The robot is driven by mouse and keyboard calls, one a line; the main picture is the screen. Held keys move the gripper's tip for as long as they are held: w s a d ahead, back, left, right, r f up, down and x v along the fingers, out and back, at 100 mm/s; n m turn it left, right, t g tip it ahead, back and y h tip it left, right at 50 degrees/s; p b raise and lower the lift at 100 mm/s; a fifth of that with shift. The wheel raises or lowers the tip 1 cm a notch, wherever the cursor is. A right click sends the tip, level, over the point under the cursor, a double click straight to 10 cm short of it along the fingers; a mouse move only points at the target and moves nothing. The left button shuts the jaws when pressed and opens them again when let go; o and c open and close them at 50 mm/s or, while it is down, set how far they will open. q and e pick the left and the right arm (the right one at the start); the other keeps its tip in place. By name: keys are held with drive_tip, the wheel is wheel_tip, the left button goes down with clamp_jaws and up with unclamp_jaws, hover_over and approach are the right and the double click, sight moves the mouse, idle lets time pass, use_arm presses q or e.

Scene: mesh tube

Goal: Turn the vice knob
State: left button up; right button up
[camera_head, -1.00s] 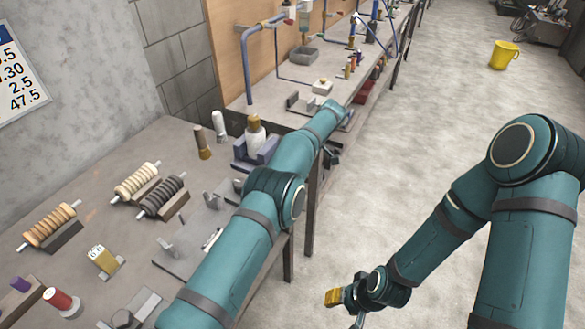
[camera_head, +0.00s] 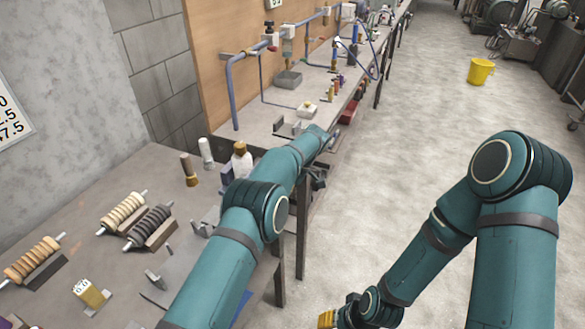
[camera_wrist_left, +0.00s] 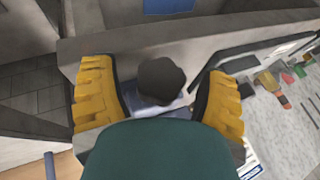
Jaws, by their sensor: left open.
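In the left wrist view, a dark grey rounded knob (camera_wrist_left: 162,80) shows between the two yellow finger pads of my left gripper (camera_wrist_left: 157,88). The gripper is open, with a visible gap on each side of the knob. I cannot tell how deep the knob sits between the pads. A bluish part shows just below the knob, partly hidden by my green wrist. In the head view my left arm hides most of the vice area, beside a white bottle with a yellow-brown cap (camera_head: 240,158). My right gripper (camera_head: 327,319) is low, cut by the bottom edge; its opening is unclear.
Wound coils (camera_head: 123,211) and a small yellow meter (camera_head: 90,294) stand on the near bench. A yellow bucket (camera_head: 481,71) stands on the open floor at the right.

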use_arm(q)
drive_tip(key=shift+r+t+p, duration=0.15)
drive_tip(key=shift+t+p, duration=0.3)
drive_tip(key=shift+t, duration=0.05)
drive_tip(key=shift+t+h, duration=0.3)
drive_tip(key=shift+t, duration=0.1)
drive_tip(key=t+b, duration=0.1)
drive_tip(key=n+t+h+b, duration=0.1)
drive_tip(key=t, duration=0.1)
drive_tip(key=shift+s+f, duration=0.1)
drive_tip(key=shift+f, duration=0.15)
drive_tip(key=shift+d+r+t+h+b, duration=0.1)
drive_tip(key=shift+r+t+h+b, duration=0.2)
drive_tip(key=shift+t+h, duration=0.1)
drive_tip(key=p+v, duration=0.1)
drive_tip(key=v, duration=1.2)
drive_tip(key=shift+r, duration=0.2)
